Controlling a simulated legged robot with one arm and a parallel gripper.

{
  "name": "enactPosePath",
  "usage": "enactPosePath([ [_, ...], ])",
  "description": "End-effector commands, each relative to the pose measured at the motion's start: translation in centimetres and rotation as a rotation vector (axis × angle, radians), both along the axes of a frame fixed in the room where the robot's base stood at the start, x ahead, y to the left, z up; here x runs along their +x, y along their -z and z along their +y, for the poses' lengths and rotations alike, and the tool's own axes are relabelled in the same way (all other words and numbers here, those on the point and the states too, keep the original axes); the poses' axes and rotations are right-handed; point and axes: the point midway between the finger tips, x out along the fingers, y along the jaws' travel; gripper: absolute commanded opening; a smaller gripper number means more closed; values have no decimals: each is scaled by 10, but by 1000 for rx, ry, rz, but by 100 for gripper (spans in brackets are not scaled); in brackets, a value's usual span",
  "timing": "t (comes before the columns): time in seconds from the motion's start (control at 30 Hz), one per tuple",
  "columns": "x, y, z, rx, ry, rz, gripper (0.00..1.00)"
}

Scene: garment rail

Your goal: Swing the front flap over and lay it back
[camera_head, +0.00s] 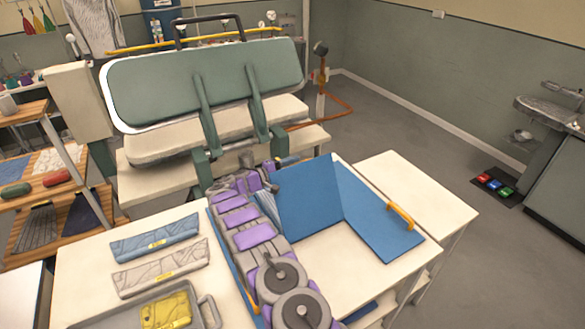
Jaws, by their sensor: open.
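A blue folding board lies on the white table (340,281) in front of me. One blue panel (310,198) stands up at a steep tilt. Another blue panel (378,212) lies flat to its right and carries an orange handle (401,216). I cannot tell which panel is the front flap. My gripper (273,187) is at the far end of my purple and grey arm, just left of the raised panel. It is open, though its fingers are small and partly hidden. I cannot tell whether it touches the panel. A bit of striped light cloth shows between arm and panel.
Behind the table stands a green and cream garment press (205,85) with its lid raised. Folded blue (155,238) and grey (160,268) cloths and a grey tray (211,312) holding a yellow cloth lie left of my arm. A white side table (415,190) adjoins at right.

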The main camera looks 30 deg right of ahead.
Motion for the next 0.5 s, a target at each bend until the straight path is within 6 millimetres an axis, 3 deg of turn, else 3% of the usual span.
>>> enactPosePath([
  [0.23,0,0,0,-1,0,0,44],
  [0.5,0,0,-1,0,0,0,19],
])
